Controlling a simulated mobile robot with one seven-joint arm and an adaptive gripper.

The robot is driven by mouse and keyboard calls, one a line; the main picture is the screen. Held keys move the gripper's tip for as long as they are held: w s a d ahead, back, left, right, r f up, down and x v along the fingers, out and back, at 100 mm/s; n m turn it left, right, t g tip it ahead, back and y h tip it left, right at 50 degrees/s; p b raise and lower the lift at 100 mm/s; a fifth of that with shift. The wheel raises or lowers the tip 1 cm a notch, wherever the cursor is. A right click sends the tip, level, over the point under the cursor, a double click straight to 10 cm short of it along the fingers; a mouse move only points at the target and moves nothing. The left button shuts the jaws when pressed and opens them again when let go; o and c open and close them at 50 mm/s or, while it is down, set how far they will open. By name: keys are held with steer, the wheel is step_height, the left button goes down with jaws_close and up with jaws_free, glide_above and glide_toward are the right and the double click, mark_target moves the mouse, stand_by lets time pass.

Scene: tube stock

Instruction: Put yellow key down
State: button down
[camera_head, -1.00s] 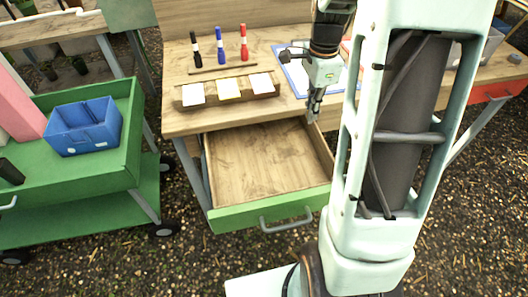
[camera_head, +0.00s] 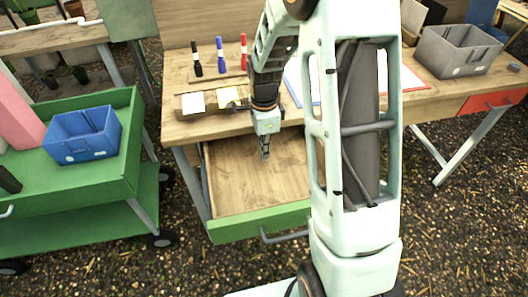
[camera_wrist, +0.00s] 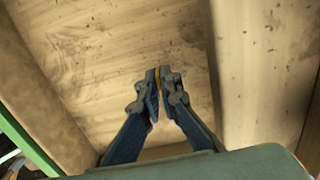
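My gripper (camera_head: 265,154) points down over the open wooden drawer (camera_head: 230,182) in the head view. In the wrist view its fingers (camera_wrist: 161,74) are nearly together, with a thin yellow strip between the tips. This strip is the visible part of the yellow key (camera_wrist: 157,76); the fingers hide the rest. The bare drawer floor (camera_wrist: 105,50) lies below the fingertips. I cannot tell whether the key touches it. The key cannot be made out in the head view.
The drawer has a green front (camera_head: 240,225) and looks empty. On the table above stand black, blue and red markers (camera_head: 221,55) and a wooden block with labels (camera_head: 196,102). A grey bin (camera_head: 458,50) stands at right. A blue bin (camera_head: 82,135) sits on the green cart.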

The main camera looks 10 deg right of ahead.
steer(key=shift+f, duration=0.4)
steer(key=shift+f, duration=0.2)
steer(key=c, duration=2.2)
jaws_free()
steer(key=shift+o, duration=0.2)
steer(key=shift+r, duration=0.15)
step_height(320, 180, up, 12)
steer(key=p, duration=0.1)
